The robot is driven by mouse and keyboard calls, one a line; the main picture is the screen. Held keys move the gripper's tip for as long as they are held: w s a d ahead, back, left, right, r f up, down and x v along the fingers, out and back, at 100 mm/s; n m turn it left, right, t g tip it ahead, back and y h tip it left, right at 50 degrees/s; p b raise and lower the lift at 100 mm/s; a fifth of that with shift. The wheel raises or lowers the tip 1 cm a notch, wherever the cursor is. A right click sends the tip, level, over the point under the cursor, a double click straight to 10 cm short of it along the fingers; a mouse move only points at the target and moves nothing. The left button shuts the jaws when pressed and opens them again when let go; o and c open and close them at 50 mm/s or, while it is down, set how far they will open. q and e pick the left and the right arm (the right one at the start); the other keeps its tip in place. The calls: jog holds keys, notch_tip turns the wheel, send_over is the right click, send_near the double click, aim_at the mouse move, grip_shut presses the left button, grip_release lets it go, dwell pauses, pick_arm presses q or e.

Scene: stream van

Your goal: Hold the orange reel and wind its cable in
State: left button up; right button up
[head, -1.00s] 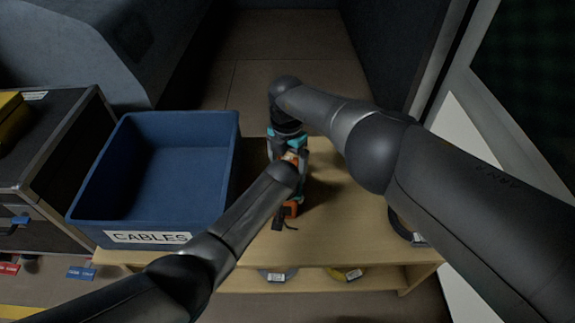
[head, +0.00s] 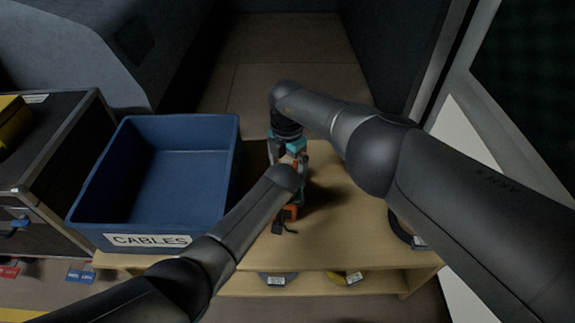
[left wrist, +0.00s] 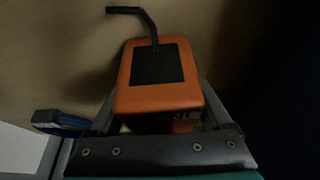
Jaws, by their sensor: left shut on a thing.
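The orange reel (head: 291,212) is on or just above the wooden table, mostly hidden under my left arm in the head view. A short black cable end (head: 283,228) sticks out at its front. My left gripper (left wrist: 160,108) is shut on the reel, one finger on each side. My right gripper (head: 289,158) points down just behind my left wrist, over the reel; its fingertips are largely hidden.
A blue bin (head: 225,185) labelled CABLES stands left of the reel. A dark coil (head: 403,230) lies at the table's right, partly under my right arm. A grey coil (head: 277,279) and a yellow coil (head: 345,277) lie on the lower shelf. The table (head: 340,220) right of the reel is clear.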

jog(key=shift+r, duration=0.1)
notch_tip(320, 180, up, 12)
dwell(0.6)
jog(key=shift+c, duration=0.2)
jog(key=shift+f, duration=0.25)
jog(key=c, duration=0.3)
jog(key=n, duration=0.2)
jog(key=shift+s+f+n+y, duration=0.2)
jog(key=shift+f+n+y, duration=0.1)
jog(key=shift+f+n, duration=0.1)
jog(key=c, duration=0.3)
jog(key=shift+s+f+n, duration=0.1)
jog(key=shift+f+n, duration=0.15)
jog(key=shift+n, duration=0.55)
jog(key=shift+c, duration=0.7)
jog(key=shift+w+a+f+n+t+y, duration=0.35)
jog(key=shift+f+n+t+y, duration=0.15)
jog(key=shift+f+n, duration=1.55)
jog(key=shift+w+a+f+n+t+y, duration=0.2)
jog(key=shift+w+f+n+t+y, duration=0.25)
jog(key=shift+f+n, duration=1.6)
jog(key=shift+w+a+f+n+t+y, duration=0.45)
jog(key=shift+f+n, duration=0.9)
jog(key=shift+n, duration=1.35)
